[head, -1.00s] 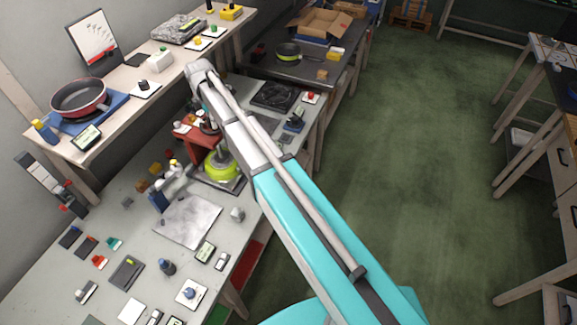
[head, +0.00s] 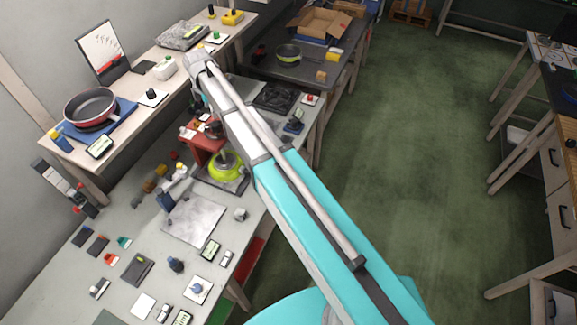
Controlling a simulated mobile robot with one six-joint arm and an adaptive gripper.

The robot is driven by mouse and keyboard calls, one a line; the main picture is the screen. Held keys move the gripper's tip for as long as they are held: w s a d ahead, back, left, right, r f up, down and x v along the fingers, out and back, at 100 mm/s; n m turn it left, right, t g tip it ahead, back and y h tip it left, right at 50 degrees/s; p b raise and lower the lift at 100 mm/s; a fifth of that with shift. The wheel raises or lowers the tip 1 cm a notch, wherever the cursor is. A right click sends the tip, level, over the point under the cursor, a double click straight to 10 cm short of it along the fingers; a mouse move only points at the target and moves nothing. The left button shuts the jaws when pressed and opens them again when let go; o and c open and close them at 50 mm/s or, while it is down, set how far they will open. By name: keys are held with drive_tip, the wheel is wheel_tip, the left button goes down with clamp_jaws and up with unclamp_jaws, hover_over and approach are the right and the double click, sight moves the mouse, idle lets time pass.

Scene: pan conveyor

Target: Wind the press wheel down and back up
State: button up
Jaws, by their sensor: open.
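The red press (head: 203,142) stands on the long grey bench, left of my arm. A yellow-green pan (head: 224,166) sits at its base, partly covered by my arm. A small dark round part shows at the top of the press; I cannot tell whether it is the wheel. My teal and white arm reaches from the lower right up to a bend above the press. My gripper cannot be made out; the part of my arm past the bend is mostly hidden.
A pale shelf (head: 130,125) behind the bench holds a red pan (head: 90,107) on a blue mat. Several small items crowd the bench front. A dark table (head: 330,72) with an open cardboard box (head: 322,20) stands beyond. The green floor (head: 415,170) at right is clear.

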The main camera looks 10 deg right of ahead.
sight(215, 123)
drive_tip(key=shift+r+p, duration=2.95)
drive_tip(key=shift+r, duration=0.35)
drive_tip(key=s+d+f+m+b, duration=1.8)
drive_tip(key=s+d, duration=0.3)
drive_tip(key=s, duration=0.2)
drive_tip(key=shift+d+f+m+b, duration=0.25)
drive_tip(key=shift+f+m+b, duration=0.1)
drive_tip(key=shift+m, duration=0.35)
drive_tip(key=shift+s, duration=0.1)
drive_tip(key=s, duration=0.1)
drive_tip(key=s+d+f+m+b, duration=0.1)
drive_tip(key=f+m+b, duration=0.1)
drive_tip(key=shift+s+d, duration=0.3)
drive_tip(key=shift+s, duration=0.1)
drive_tip(key=shift+w+r, duration=0.1)
